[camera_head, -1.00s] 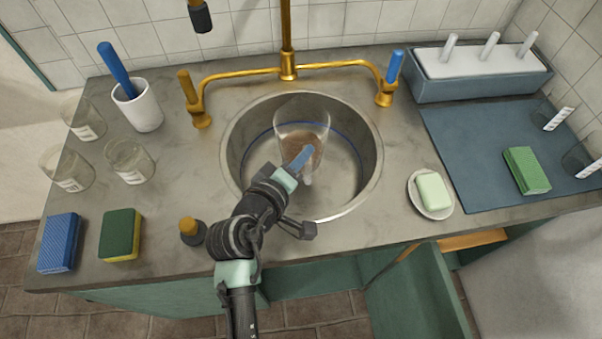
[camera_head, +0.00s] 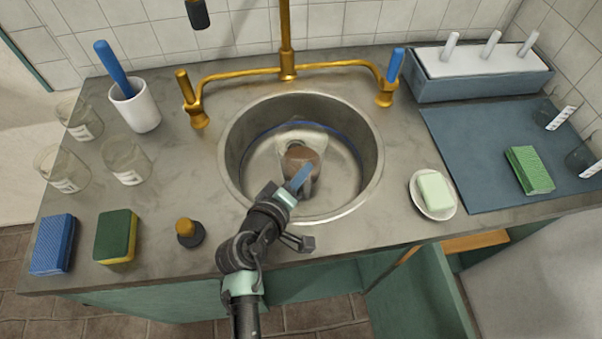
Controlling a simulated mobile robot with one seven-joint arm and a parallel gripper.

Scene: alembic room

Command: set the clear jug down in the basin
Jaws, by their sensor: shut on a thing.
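The clear jug (camera_head: 300,158) holds brownish contents and is inside the round metal basin (camera_head: 362,178), near its middle. Its outline is faint against the metal, and I cannot tell whether its base touches the basin floor. My gripper (camera_head: 298,180) reaches over the basin's front rim and is shut on the jug at its near side. The blue fingers hide part of the jug's near side.
A brass tap (camera_head: 287,66) with two side handles stands behind the basin. Left are several glass beakers (camera_head: 126,162), a white cup with a brush (camera_head: 135,106), sponges (camera_head: 117,236) and a dark stopper (camera_head: 189,232). Right are a soap dish (camera_head: 448,212) and blue mat (camera_head: 470,185).

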